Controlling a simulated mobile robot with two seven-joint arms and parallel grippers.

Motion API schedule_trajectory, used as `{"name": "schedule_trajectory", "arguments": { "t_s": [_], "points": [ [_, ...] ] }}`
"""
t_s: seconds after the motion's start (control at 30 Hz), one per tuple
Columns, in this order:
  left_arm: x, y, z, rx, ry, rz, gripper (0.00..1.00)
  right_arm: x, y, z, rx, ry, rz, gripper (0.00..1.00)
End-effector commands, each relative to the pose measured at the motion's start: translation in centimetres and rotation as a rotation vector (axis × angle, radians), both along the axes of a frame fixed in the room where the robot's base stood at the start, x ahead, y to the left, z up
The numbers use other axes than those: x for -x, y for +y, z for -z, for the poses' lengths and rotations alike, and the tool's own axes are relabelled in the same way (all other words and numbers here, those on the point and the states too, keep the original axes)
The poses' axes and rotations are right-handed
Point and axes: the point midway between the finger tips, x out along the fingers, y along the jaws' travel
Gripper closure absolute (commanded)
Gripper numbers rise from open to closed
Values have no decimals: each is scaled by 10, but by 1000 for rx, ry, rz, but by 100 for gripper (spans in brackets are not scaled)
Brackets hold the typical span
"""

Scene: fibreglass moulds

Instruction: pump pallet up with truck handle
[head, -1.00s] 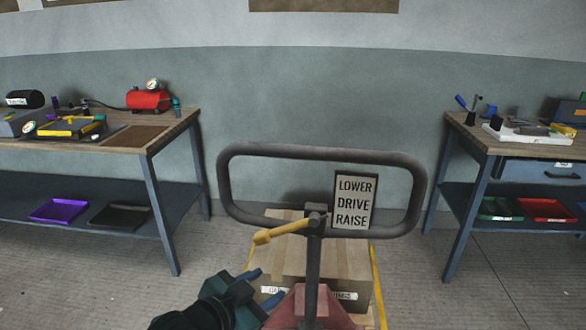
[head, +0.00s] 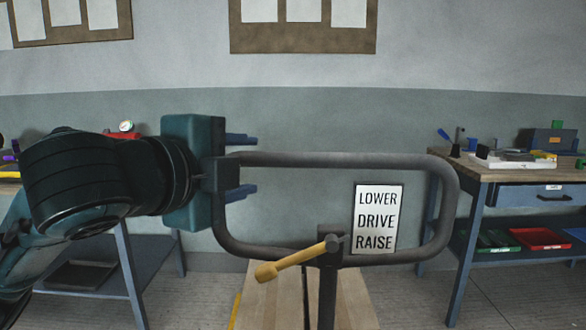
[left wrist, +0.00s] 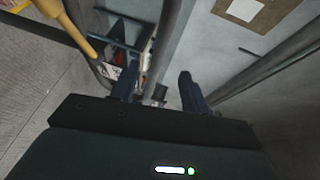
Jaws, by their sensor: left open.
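The truck handle (head: 340,159) is a dark grey tube loop on an upright post, facing me. A sign (head: 377,218) on it reads LOWER, DRIVE, RAISE. A yellow lever (head: 295,262) points down-left from the post; it also shows in the left wrist view (left wrist: 70,24). My left gripper (head: 242,165) is open at the loop's upper left corner, its fingers above and below the tube in the picture. In the left wrist view a handle tube (left wrist: 168,42) passes between the open fingers (left wrist: 158,88); contact is unclear. The pallet is mostly hidden under a tan box (head: 272,296). My right gripper is out of view.
A workbench (head: 500,166) with tools, a drawer and green and red trays stands at the right. Another bench (head: 127,270) at the left is partly behind my arm. A wall with pinned boards (head: 303,38) closes the back. Floor shows between the benches.

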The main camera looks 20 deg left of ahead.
Motion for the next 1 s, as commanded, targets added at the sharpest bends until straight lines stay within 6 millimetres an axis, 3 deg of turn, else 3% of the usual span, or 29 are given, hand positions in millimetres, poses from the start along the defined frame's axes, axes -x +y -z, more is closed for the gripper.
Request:
{"name": "schedule_trajectory", "arguments": {
  "t_s": [0.53,0.77,0.8,1.0],
  "points": [
    [-25,-5,-3,0,6,2,54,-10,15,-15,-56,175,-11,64],
    [-51,-10,2,2,7,2,54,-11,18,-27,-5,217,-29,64],
    [-61,-12,10,6,2,1,54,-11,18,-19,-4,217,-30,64],
    [-99,-19,18,4,0,0,54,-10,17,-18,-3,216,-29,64]
  ]
}}
